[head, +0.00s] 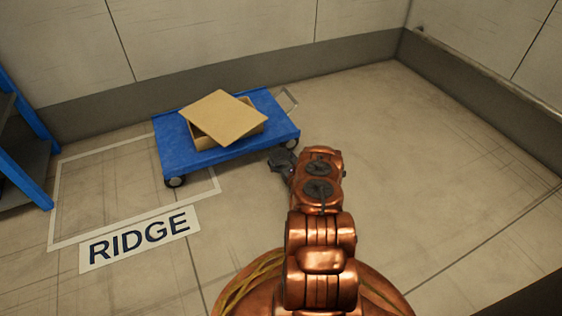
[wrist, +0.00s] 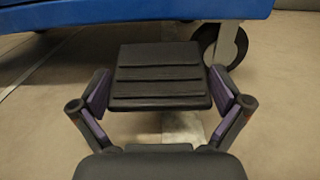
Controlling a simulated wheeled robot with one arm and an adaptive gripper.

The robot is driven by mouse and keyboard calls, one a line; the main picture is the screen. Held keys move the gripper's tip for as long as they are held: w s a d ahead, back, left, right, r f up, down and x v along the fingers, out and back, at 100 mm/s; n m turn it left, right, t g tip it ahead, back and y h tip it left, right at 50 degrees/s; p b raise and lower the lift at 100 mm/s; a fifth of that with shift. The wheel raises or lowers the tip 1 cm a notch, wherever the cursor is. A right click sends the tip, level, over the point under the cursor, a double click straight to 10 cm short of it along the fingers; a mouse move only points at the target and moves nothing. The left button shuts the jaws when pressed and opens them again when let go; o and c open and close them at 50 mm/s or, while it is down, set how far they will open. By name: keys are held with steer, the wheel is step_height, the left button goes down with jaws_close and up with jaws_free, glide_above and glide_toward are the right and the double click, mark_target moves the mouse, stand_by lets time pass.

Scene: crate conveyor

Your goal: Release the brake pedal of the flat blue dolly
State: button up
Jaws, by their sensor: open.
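The flat blue dolly (head: 178,150) stands near the back wall, with a grey handle at its far right corner. Its blue edge (wrist: 60,22) crosses the top of the wrist view. The brake pedal (wrist: 158,75), a dark ridged plate, sits below that edge. My gripper (head: 281,160) is at the dolly's near right corner. In the wrist view my gripper (wrist: 160,92) is open, with one finger on each side of the pedal. I cannot tell whether the fingers touch it. In the head view I cannot make out the pedal.
An open cardboard box (head: 205,141) with a tilted board or lid (head: 222,115) rests on the dolly. A caster wheel (wrist: 209,48) is right of the pedal. A floor outline labelled RIDGE (head: 140,240) and a blue rack (head: 22,165) are left. The right floor is clear.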

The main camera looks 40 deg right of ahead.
steer(key=shift+w, duration=0.1)
steer(key=shift+c, duration=0.3)
steer(key=c, duration=1.4)
